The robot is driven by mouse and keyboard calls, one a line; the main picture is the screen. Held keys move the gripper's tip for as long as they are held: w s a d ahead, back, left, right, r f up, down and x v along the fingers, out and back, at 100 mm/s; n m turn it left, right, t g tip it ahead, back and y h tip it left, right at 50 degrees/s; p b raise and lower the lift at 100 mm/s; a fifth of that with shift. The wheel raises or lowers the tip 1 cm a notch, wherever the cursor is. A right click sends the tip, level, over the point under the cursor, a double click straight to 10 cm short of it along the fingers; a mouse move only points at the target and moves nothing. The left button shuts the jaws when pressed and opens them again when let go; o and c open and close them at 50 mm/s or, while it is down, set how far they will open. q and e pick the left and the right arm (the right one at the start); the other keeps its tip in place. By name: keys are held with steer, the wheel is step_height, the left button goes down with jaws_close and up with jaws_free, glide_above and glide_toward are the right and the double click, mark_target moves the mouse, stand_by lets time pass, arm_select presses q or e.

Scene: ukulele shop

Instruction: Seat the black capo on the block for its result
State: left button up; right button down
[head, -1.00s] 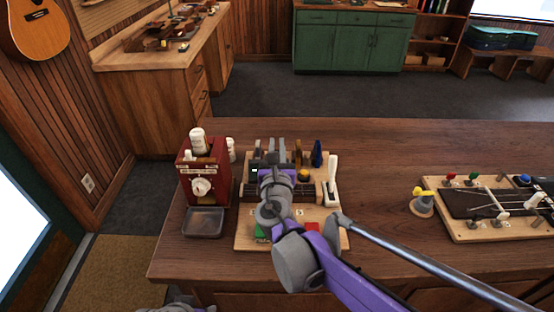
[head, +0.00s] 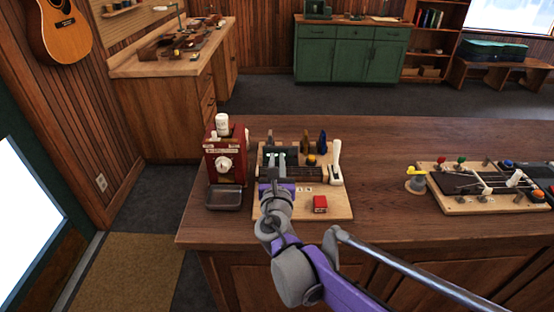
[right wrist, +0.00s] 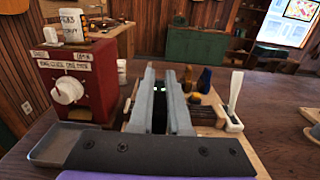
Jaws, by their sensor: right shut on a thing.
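My right gripper (head: 275,166) is over the left part of the wooden board in the head view. In the right wrist view its two grey fingers (right wrist: 163,100) are closed around a dark, narrow thing (right wrist: 160,118), which looks like the black capo. The fingers hide most of it. The dark block (head: 307,173) lies across the board, just right of the fingertips. I cannot tell whether the held thing touches the block. My left gripper is out of view.
On the wooden board (head: 340,208) are a red button box (head: 320,204) and a white lever (head: 336,165). Brown (head: 307,141) and blue (head: 323,142) upright pieces stand behind the block. A red dispenser (head: 226,152) with a grey tray (head: 224,199) stands left.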

steer(key=shift+f, duration=0.2)
steer(key=f+b, duration=0.1)
steer(key=f, duration=0.1)
steer(key=f+b, duration=0.2)
steer(key=shift+w+f, duration=0.2)
steer(key=shift+f, duration=0.1)
steer(key=shift+f+b, duration=0.6)
stand_by(0.7)
steer(key=shift+f, duration=0.55)
